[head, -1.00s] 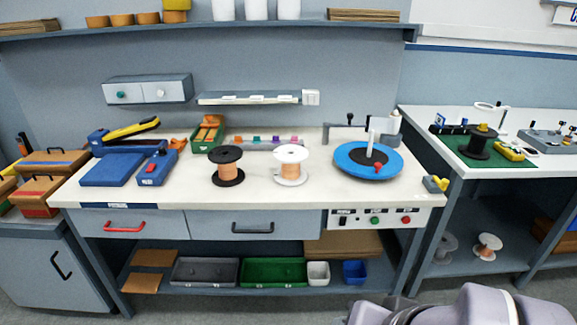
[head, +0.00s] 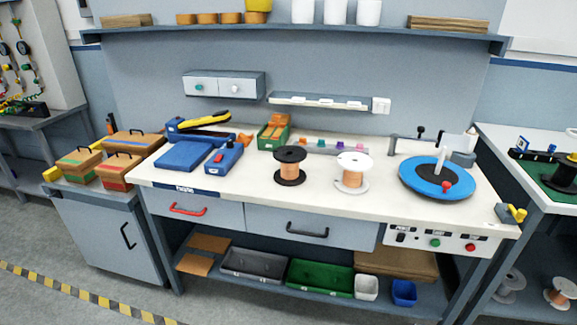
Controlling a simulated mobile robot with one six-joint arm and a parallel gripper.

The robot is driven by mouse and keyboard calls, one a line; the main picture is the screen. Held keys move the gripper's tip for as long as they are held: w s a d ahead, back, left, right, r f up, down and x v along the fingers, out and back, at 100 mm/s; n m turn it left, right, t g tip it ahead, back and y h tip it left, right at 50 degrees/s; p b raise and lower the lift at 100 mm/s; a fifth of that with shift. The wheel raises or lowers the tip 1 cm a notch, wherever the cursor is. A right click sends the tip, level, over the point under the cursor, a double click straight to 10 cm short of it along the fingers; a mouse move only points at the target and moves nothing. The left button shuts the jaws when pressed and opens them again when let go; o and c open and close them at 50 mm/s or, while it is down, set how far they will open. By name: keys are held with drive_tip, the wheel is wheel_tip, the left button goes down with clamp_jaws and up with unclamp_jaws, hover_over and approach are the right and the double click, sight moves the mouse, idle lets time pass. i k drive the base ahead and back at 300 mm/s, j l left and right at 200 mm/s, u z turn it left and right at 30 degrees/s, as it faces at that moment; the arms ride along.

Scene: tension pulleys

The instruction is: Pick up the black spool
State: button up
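The black spool (head: 290,166), wound with copper wire, stands upright on the white workbench (head: 330,200), near its middle. A white spool (head: 351,172) with similar copper wire stands just to its right, a small gap apart. My gripper is not in view. Another dark spool (head: 565,172) is partly cut off at the right edge, on the neighbouring table's green mat.
A blue turntable (head: 408,180) with a white post stands right of the spools. A blue box with a red knob (head: 224,157) and a green bin (head: 272,134) are to the left. The bench's front strip before the spools is clear.

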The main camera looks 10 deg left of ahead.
sight(290, 174)
drive_tip(key=i+j, duration=0.75)
drive_tip(key=j, duration=0.15)
drive_tip(key=i+j, duration=0.75)
drive_tip(key=j, duration=0.15)
